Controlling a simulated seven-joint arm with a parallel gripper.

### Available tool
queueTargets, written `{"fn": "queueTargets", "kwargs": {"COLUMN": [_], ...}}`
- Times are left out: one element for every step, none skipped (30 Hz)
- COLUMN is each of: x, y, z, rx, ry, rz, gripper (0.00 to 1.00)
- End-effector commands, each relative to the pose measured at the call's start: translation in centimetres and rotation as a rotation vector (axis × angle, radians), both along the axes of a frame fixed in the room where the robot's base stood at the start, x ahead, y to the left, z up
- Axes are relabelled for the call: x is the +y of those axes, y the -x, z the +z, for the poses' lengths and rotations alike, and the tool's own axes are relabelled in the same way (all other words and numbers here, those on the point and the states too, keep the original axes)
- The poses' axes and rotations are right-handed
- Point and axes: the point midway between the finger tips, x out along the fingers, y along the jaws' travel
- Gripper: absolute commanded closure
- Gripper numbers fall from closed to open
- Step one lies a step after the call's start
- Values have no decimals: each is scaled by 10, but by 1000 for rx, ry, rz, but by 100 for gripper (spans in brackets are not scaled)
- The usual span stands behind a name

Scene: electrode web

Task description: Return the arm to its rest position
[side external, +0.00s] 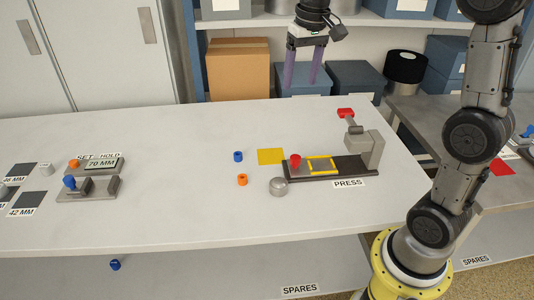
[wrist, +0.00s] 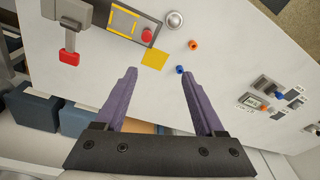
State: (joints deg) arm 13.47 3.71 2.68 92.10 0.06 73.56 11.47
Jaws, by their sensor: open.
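My gripper (side external: 301,70) is raised high above the back edge of the white table (side external: 200,215). Its two purple fingers point down and are apart, with nothing between them. In the wrist view my gripper (wrist: 158,75) is open, and the table (wrist: 215,95) lies well below the fingertips. My arm stands at the right in the side view, on a yellow base. No object is held.
The press (side external: 330,165) stands at the table's right, beside a yellow square (side external: 270,156), a grey dome (side external: 278,187), a blue piece (side external: 238,156) and an orange piece (side external: 242,180). A gauge fixture (side external: 90,185) is at left. Shelves with boxes (side external: 238,70) stand behind.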

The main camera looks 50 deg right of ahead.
Motion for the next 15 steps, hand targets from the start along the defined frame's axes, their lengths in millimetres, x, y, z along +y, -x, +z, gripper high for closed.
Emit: {"fn": "queueTargets", "kwargs": {"x": [13,20,28,34,39,46,51,56,62,66,69,74,77,80,83], "y": [17,27,39,49,59,72,82,92,106,116,125,139,148,158,169], "z": [12,17,21,24,26,27,27,27,26,24,21,17,13,8,0], "rx": [-35,-51,-73,-91,-107,-129,-144,-161,-183,-199,-216,-237,-252,-268,-286], "ry": [8,12,17,21,26,30,33,37,42,46,50,54,58,61,67], "rz": [27,43,64,81,97,120,136,152,177,194,212,235,252,272,295], "gripper": [29,29,29,29,29,29,29,29,29,29,29,29,29,29,29]}}
